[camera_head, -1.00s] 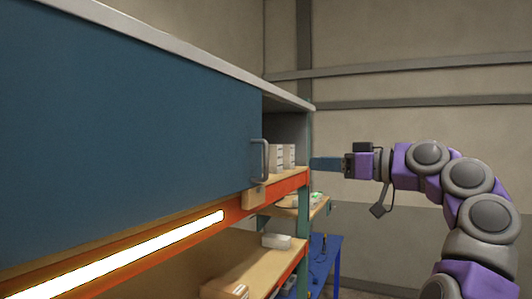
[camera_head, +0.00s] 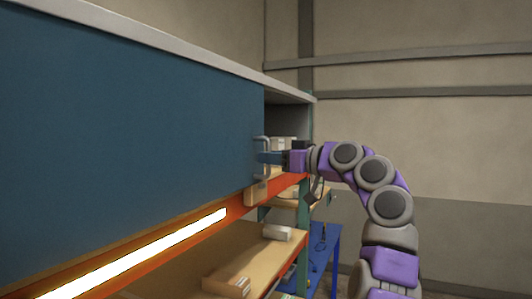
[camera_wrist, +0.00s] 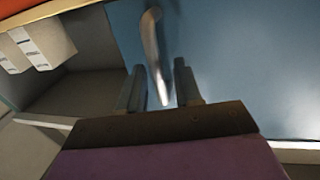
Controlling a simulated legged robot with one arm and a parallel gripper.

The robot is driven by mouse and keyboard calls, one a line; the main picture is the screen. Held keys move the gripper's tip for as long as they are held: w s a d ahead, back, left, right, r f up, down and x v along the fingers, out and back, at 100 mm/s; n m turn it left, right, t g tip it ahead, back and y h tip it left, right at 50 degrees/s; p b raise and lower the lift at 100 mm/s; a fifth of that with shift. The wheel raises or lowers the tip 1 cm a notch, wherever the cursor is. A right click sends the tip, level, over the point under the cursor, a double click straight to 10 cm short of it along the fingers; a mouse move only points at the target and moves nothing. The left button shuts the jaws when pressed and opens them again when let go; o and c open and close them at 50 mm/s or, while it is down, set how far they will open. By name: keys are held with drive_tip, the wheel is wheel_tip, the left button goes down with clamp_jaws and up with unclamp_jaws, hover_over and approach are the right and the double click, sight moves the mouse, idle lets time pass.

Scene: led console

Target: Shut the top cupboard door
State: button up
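The top cupboard's blue door (camera_head: 130,130) fills the left of the head view. A grey bar handle (camera_head: 263,150) sits at its right edge, and the cupboard is open to the right of that edge. My gripper (camera_head: 264,157) reaches in from the right at the handle. In the wrist view, my two fingers (camera_wrist: 158,78) are apart, with the handle (camera_wrist: 152,42) running between them. Gaps show between the handle and the fingers, so they do not look closed on it. The blue door (camera_wrist: 240,60) lies behind them.
White boxes (camera_head: 283,143) stand inside the open part of the cupboard; they also show in the wrist view (camera_wrist: 45,40). Below are an orange beam with a lit strip (camera_head: 140,255), a wooden shelf (camera_head: 190,270) and a blue table (camera_head: 325,245). Bare wall is at the right.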

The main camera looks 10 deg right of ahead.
drive_tip(key=shift+x, duration=0.9)
drive_tip(key=shift+w+d+r, duration=0.1)
drive_tip(key=shift+w+d, duration=0.05)
drive_tip(key=shift+d, duration=0.2)
drive_tip(key=shift+c, duration=0.4)
drive_tip(key=shift+a, duration=0.15)
clamp_jaws()
